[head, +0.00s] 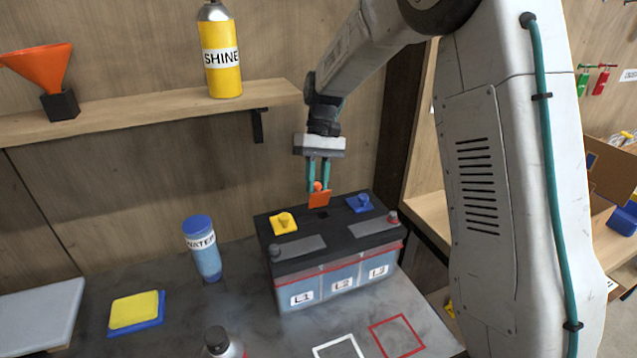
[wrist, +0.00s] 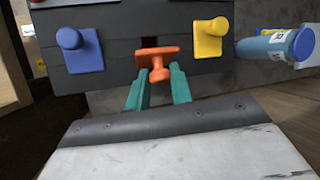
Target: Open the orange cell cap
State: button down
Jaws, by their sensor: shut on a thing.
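The orange cell cap (head: 319,197) is held by its knob between the teal fingers of my gripper (head: 318,182), above the top of the battery (head: 330,284). The cap is tilted and clear of the lid. Beneath it a dark square opening (head: 321,212) shows in the middle of the black lid. In the wrist view the orange cap (wrist: 158,58) sits at the fingertips (wrist: 158,76), and the opening (wrist: 149,42) shows just beyond it. The yellow cap (head: 284,223) and the blue cap (head: 359,203) sit on the lid on either side.
A blue-capped water bottle (head: 203,247) stands left of the battery. A yellow and blue pad (head: 136,311) lies further left. A dark-topped bottle (head: 218,343) stands in front. White and red outlined squares (head: 397,336) mark bare table. A shelf (head: 150,110) holds a SHINE bottle and an orange funnel.

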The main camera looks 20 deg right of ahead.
jog(key=shift+w+f+g, duration=0.2)
jog(key=shift+w+g, duration=0.25)
jog(key=shift+g, duration=0.35)
jog(key=shift+w+f+g, duration=0.2)
jog(key=shift+w+g, duration=0.25)
jog(key=shift+g, duration=0.35)
jog(key=c, duration=1.2)
grip_release()
jog(key=shift+c, duration=0.2)
jog(key=s+r, duration=0.2)
jog(key=s, duration=0.6)
jog(key=s+r, duration=0.3)
jog(key=s, duration=0.5)
